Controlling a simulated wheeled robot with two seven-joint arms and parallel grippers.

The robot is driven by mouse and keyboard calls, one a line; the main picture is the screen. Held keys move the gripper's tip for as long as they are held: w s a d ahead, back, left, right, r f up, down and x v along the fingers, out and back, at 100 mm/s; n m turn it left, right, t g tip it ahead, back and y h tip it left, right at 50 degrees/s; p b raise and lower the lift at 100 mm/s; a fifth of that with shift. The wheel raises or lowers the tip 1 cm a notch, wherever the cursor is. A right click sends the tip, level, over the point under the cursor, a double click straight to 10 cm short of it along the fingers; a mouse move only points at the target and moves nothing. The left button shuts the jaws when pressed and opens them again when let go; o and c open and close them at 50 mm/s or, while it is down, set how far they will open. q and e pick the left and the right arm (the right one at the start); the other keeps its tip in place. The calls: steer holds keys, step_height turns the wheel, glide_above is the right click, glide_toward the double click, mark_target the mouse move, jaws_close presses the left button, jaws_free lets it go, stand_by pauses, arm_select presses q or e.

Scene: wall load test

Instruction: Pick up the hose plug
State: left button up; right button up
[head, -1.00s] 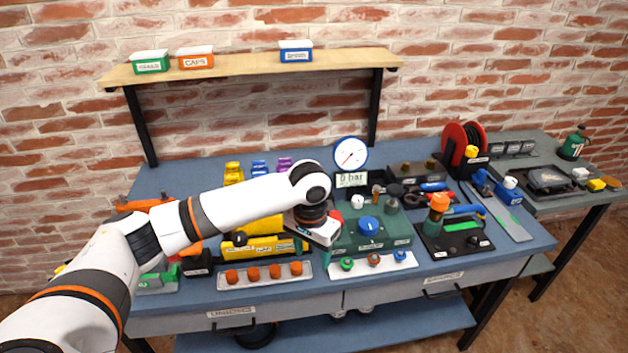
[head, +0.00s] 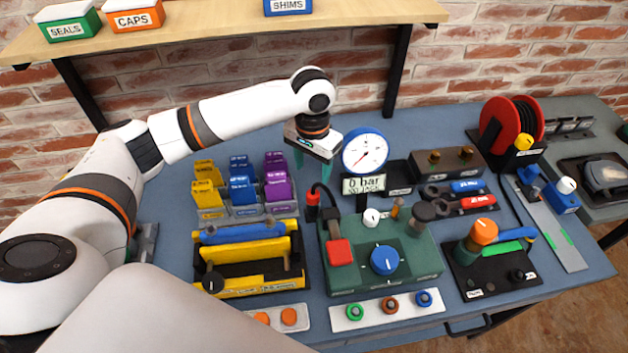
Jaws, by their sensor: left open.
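A red-and-black plug (head: 312,205) stands upright on a thin black hose, at the left side of the green pump box (head: 405,258); it looks most like the hose plug, but I read no label on it. My left gripper (head: 312,166) is open and empty, with its teal fingers pointing down. In the picture it is just above the plug and left of the round gauge (head: 364,152). A gap shows between the fingertips and the plug. My right gripper is not in view.
Yellow, blue and purple clips (head: 242,188) stand left of the plug. A yellow-and-black tool rack (head: 250,258) is in front of them. A red hose reel (head: 505,128) is at the right. A wooden shelf (head: 220,22) with small boxes runs above the bench.

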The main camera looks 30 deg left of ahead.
mark_target(313, 193)
arm_select(q)
steer(key=f, duration=0.5)
steer(key=shift+s+f+p, duration=0.1)
steer(key=shift+s+p, duration=0.15)
steer(key=shift+p, duration=0.15)
steer(key=shift+d+f, duration=0.1)
steer(key=shift+f, duration=0.95)
step_height(313, 193, down, 4)
steer(key=shift+d+r+p, duration=0.1)
steer(key=shift+r+p, duration=0.1)
steer(key=shift+p, duration=0.45)
steer(key=shift+f, duration=0.4)
steer(key=c, duration=1.2)
steer(key=shift+o, duration=0.2)
step_height(313, 193, up, 9)
steer(key=shift+f+b, duration=0.1)
steer(key=shift+b, duration=0.5)
steer(key=shift+r, duration=0.65)
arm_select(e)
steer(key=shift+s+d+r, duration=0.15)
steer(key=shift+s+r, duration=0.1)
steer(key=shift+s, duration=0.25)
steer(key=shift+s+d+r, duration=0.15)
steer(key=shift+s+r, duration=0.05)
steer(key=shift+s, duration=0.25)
